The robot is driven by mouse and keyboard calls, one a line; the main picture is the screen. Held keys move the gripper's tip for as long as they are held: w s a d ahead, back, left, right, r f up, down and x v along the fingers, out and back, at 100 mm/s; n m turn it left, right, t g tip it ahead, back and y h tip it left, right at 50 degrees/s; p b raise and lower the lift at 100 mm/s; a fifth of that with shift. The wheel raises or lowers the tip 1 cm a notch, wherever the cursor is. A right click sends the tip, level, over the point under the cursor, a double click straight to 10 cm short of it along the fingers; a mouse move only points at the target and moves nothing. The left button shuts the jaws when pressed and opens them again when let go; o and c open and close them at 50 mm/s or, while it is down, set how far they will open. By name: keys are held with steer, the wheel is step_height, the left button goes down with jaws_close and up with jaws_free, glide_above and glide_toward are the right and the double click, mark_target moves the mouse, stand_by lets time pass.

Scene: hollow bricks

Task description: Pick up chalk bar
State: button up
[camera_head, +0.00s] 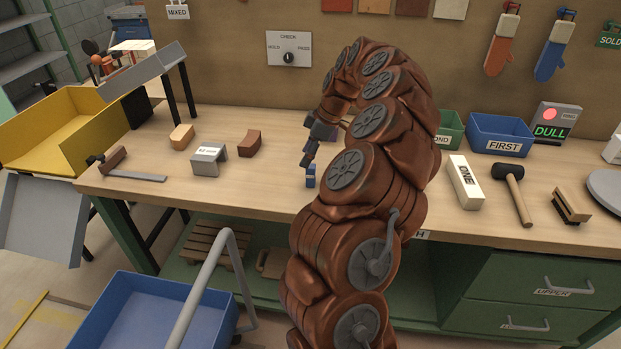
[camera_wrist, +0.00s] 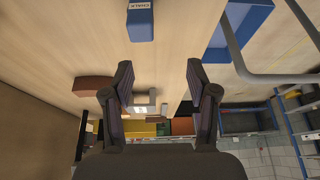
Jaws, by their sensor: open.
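The chalk bar (camera_wrist: 140,25) is a small blue block with a white end label reading CHALK. It lies on the bare wooden bench top, near the top edge of the wrist view, which cuts it off. In the head view the chalk bar (camera_head: 310,181) shows as a small blue piece near the bench's front edge, just left of my arm and below my gripper. My gripper (camera_head: 311,150) is over the bench, partly hidden by my arm. In the wrist view my gripper (camera_wrist: 159,72) has its two fingers wide apart with nothing held, and the chalk bar is outside them.
A grey bridge-shaped block (camera_head: 209,157) and a brown block (camera_head: 249,143) stand left of the chalk bar. A white block marked ONE (camera_head: 465,182) and a mallet (camera_head: 517,193) lie to the right. A blue tub (camera_head: 160,315) stands below the bench's front. Bench around the chalk bar is clear.

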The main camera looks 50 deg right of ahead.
mark_target(314, 166)
steer(key=d, duration=0.1)
steer(key=s+d+f, duration=0.1)
steer(key=d+f, duration=0.1)
steer(key=shift+s+d, duration=0.15)
steer(key=shift+s, duration=0.1)
steer(key=p+x, duration=0.1)
steer(key=x, duration=0.1)
steer(key=shift+f, duration=0.35)
steer(key=shift+w+f+p, duration=0.3)
steer(key=shift+w+f, duration=0.05)
steer(key=shift+w, duration=0.05)
steer(key=x, duration=0.1)
steer(key=p+x, duration=0.1)
steer(key=x, duration=0.1)
steer(key=shift+w+a+p, duration=0.25)
steer(key=shift+a+p, duration=0.05)
steer(key=shift+a, duration=0.05)
steer(key=shift+w+f, duration=0.1)
steer(key=shift+f, duration=0.4)
steer(key=shift+c, duration=0.4)
jaws_close()
